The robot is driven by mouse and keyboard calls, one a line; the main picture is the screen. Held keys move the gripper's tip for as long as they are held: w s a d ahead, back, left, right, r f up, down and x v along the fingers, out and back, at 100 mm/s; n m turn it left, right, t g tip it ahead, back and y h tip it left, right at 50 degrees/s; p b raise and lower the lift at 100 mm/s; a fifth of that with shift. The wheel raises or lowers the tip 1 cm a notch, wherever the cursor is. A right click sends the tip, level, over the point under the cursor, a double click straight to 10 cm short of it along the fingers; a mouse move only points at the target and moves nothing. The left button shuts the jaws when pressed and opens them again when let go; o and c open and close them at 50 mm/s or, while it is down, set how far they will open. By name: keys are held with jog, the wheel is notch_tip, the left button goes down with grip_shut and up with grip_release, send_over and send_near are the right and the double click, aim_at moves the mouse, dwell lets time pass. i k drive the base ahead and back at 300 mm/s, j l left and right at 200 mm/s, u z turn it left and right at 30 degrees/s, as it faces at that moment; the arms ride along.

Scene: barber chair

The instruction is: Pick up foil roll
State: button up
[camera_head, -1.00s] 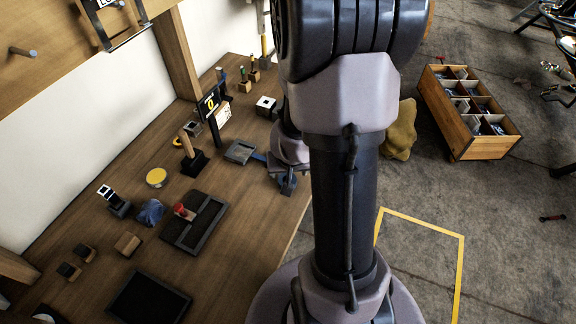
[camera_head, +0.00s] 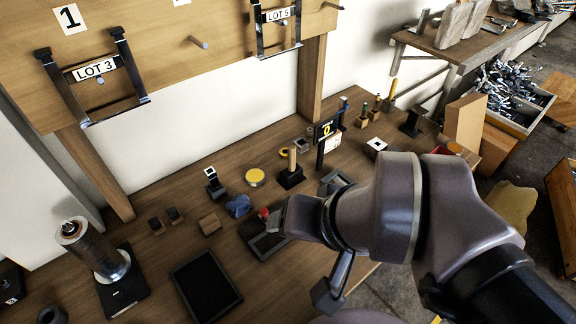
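A dark grey roll with a shiny metallic base ring, which looks like the foil roll (camera_head: 90,247), stands on a black base plate (camera_head: 124,297) at the lower left of the table. It leans to the upper left in the picture and nothing touches it. My gripper (camera_head: 305,255) is at the end of my arm in the middle of the picture, well to the right of the roll. It hangs over the table's front part, by a black tray with a red knob. My arm hides part of it, and whether its fingers are open or shut does not show clearly.
A flat black tray (camera_head: 206,287) lies between the roll and my gripper. Small wooden blocks (camera_head: 209,224), a yellow disc (camera_head: 255,177) and a black stand with a "0" sign (camera_head: 325,132) stand farther back. A wooden panel (camera_head: 190,60) with metal brackets overhangs the table's back.

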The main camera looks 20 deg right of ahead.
aim_at(89, 246)
jog(key=u, duration=1.6)
jog(key=j+z, duration=0.25)
jog(key=j, duration=0.15)
jog(key=i+j+z, duration=0.1)
jog(key=j+z, duration=0.15)
jog(key=j, duration=0.2)
